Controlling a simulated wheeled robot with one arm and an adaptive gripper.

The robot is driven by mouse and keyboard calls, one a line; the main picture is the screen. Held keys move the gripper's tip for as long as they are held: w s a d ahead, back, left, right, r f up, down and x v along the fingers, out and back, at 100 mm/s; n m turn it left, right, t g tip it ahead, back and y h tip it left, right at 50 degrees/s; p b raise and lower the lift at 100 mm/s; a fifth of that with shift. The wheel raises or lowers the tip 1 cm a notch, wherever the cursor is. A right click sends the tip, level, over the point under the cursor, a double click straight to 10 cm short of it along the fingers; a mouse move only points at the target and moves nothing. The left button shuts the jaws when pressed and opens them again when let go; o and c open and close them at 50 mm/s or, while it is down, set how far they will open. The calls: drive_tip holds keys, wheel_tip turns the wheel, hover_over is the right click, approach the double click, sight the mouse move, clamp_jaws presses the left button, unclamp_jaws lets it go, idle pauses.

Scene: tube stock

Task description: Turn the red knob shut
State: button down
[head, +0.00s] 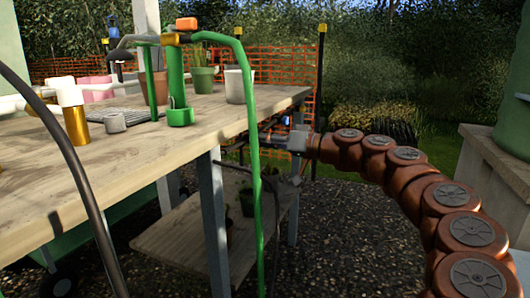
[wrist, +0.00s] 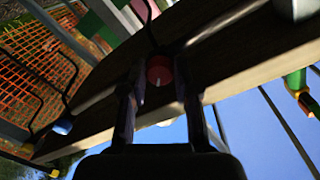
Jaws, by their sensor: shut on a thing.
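The red knob (wrist: 160,69) shows in the wrist view, on the edge of the wooden bench, with a pale mark on its face. My gripper (wrist: 159,88) has one finger on each side of it and is shut on it. In the head view my gripper (head: 279,139) reaches to the bench's right end from the right. There the knob is hidden, and I cannot make out the fingertips clearly.
The wooden bench (head: 140,144) carries pots, a brass-coloured cylinder (head: 76,126) and a green pipe stand (head: 175,80). A green hose (head: 252,150) hangs down before the bench, near my gripper. A lower shelf (head: 185,240) lies beneath. Orange mesh fencing (head: 275,65) stands behind.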

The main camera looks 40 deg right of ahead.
drive_tip(key=shift+f+n, duration=0.1)
drive_tip(key=shift+n, duration=4)
drive_tip(key=c, duration=0.8)
unclamp_jaws()
drive_tip(key=shift+c, duration=0.2)
drive_tip(key=shift+d, duration=0.1)
drive_tip(key=v, duration=1.1)
drive_tip(key=shift+s+f, duration=0.15)
drive_tip(key=shift+s, duration=0.3)
